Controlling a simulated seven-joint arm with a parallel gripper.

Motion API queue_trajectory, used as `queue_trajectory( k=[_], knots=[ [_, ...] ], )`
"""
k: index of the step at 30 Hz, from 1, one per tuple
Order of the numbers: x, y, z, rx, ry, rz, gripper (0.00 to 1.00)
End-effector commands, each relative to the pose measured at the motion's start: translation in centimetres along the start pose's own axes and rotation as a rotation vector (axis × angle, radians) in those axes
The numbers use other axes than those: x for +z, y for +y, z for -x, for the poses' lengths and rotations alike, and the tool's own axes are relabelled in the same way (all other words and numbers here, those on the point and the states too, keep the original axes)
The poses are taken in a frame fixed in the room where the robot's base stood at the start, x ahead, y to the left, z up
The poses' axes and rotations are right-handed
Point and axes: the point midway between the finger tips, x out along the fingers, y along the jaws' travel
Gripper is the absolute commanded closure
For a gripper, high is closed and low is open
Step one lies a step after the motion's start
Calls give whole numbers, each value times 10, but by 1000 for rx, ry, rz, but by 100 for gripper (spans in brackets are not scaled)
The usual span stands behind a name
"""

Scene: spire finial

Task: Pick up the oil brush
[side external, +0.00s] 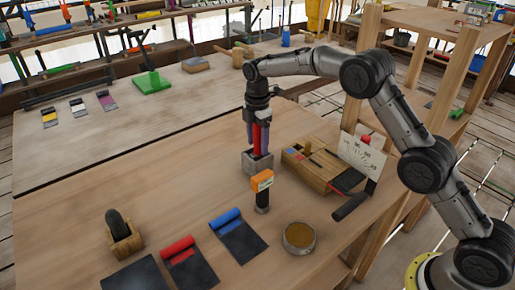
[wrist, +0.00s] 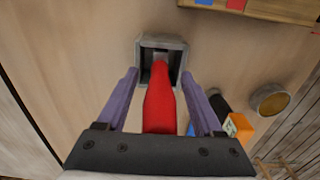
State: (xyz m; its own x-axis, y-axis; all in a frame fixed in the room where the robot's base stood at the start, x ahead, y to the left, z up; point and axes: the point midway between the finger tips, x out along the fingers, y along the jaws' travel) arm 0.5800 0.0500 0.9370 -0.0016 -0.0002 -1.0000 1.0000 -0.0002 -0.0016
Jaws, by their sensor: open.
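A red-handled tool (side external: 262,135), which I take to be the oil brush, stands upright in a grey square holder (side external: 257,161). In the wrist view its red handle (wrist: 160,103) rises from the holder (wrist: 141,62) toward the camera. The tool's lower end is hidden inside the holder. My gripper (side external: 258,130) points straight down over it. In the wrist view my gripper (wrist: 160,75) is open, with one purple finger on each side of the handle and a visible gap on both sides.
An orange-topped tool (side external: 262,182) stands close in front of the holder. A wooden box (side external: 309,163) with a white card (side external: 362,157) lies to the right.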

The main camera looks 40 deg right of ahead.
Motion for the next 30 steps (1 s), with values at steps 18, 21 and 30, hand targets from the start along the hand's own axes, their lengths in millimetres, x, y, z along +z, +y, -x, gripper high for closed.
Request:
queue_trajectory(
  k=[18,21,30],
  knots=[
    [0,0,-2,2,0,0,93],
    [0,0,-2,2,0,0,100],
    [0,0,-1,3,0,0,100]
  ],
)
